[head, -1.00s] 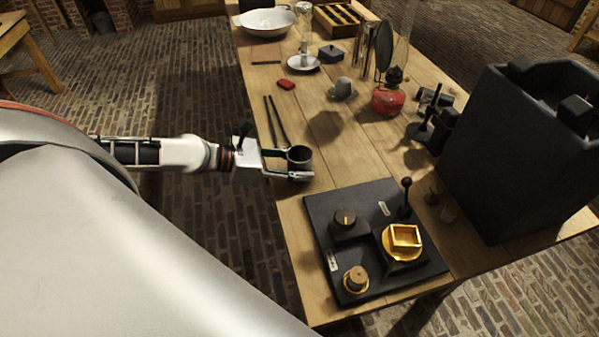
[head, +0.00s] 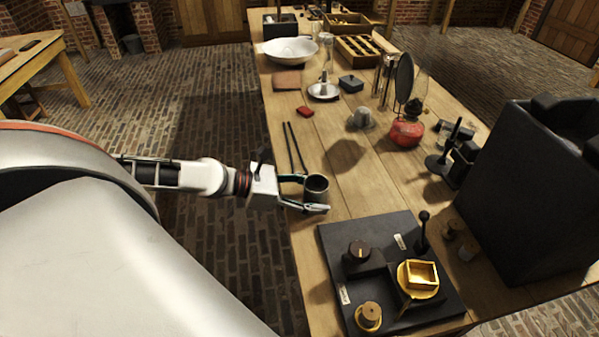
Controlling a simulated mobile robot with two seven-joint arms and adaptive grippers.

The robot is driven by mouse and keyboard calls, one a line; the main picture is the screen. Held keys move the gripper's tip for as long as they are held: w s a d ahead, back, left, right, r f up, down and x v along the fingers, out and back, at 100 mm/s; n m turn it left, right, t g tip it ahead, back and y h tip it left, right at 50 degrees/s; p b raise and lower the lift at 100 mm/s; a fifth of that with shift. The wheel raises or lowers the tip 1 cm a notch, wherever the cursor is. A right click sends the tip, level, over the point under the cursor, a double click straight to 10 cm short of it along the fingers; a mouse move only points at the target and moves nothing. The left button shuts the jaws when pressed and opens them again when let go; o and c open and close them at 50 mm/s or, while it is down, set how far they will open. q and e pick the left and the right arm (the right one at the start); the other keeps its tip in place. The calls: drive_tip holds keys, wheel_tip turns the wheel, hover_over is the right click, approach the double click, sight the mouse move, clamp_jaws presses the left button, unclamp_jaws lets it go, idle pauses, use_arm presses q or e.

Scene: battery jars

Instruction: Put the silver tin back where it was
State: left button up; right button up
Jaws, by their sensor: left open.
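A small grey metal tin, open at the top (head: 316,186), stands upright near the left edge of the wooden table, apparently resting on it. It looks like the silver tin. My left gripper (head: 314,194) reaches in from the left, with its open fingers on either side of the tin. Whether the fingers touch the tin I cannot tell. The tin's lower part is partly hidden by the near finger. My right gripper does not show.
A black board (head: 345,238) with brass fittings lies close in front of the tin. Black tongs (head: 295,148) lie behind it. A red lamp (head: 406,132) and a large dark box (head: 530,190) stand to the right. Bare wood lies right of the tin.

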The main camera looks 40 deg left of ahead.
use_arm(q)
drive_tip(key=shift+s, duration=0.1)
drive_tip(key=shift+s+a+r+b, duration=0.1)
drive_tip(key=shift+s+a+b, duration=0.2)
drive_tip(key=shift+a, duration=0.05)
drive_tip(key=shift+s+a+r, duration=0.25)
drive_tip(key=shift+s+a, duration=0.1)
drive_tip(key=shift+s, duration=0.1)
drive_tip(key=v, duration=0.1)
drive_tip(key=p+v, duration=0.1)
drive_tip(key=v, duration=0.1)
drive_tip(key=shift+w+r+p, duration=0.15)
drive_tip(key=shift+r+p, duration=0.1)
drive_tip(key=shift+p, duration=0.05)
drive_tip(key=p+v, duration=0.2)
drive_tip(key=v, duration=0.4)
drive_tip(key=shift+s+a+p, duration=0.25)
drive_tip(key=shift+s+p, duration=0.05)
drive_tip(key=shift+p, duration=0.05)
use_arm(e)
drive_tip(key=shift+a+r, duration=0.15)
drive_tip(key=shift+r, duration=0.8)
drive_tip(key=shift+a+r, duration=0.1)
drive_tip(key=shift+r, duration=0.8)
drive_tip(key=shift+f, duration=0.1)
